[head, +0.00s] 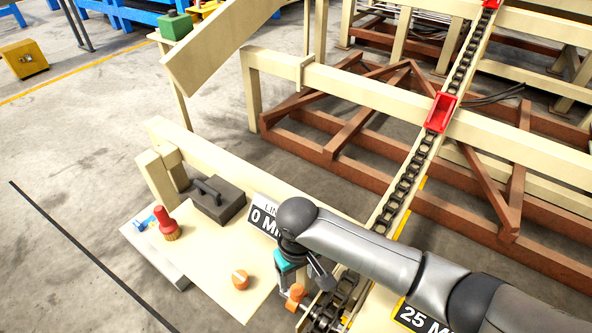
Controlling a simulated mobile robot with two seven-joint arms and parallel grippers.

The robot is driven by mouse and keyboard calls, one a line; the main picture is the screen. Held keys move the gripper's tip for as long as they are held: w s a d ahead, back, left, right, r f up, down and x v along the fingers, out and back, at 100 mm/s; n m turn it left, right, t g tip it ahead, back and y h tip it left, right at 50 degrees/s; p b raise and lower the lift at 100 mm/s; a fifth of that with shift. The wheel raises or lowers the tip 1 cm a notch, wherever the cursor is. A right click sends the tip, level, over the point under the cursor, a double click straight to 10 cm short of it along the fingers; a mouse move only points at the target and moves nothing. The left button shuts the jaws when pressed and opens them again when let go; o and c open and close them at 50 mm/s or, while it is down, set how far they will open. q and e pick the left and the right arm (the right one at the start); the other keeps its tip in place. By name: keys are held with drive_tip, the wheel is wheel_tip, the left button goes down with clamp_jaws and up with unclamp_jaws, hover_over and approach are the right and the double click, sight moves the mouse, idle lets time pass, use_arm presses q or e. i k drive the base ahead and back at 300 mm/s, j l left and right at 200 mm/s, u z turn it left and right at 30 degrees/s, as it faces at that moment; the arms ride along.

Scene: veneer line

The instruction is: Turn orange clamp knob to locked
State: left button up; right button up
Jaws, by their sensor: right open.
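A round orange knob (240,279) with a pale bar across its top sits on the light board at the lower middle. A second orange part (296,297) shows beside the chain's lower end, just below my right gripper. I cannot tell from this view which of the two is the clamp knob. My right gripper (301,281) points down with its fingers apart, to the right of the round knob and close above the second orange part. Whether it touches that part is unclear. My left gripper is not in view.
A dark toolbox (217,200), a red-handled brush (167,224) and a small blue item (145,222) are on the light board (205,262). The chain (402,188) with red carriers runs up to the right. A "0 M" sign (264,217) stands behind my gripper.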

sight(239, 279)
drive_tip(key=k, duration=1)
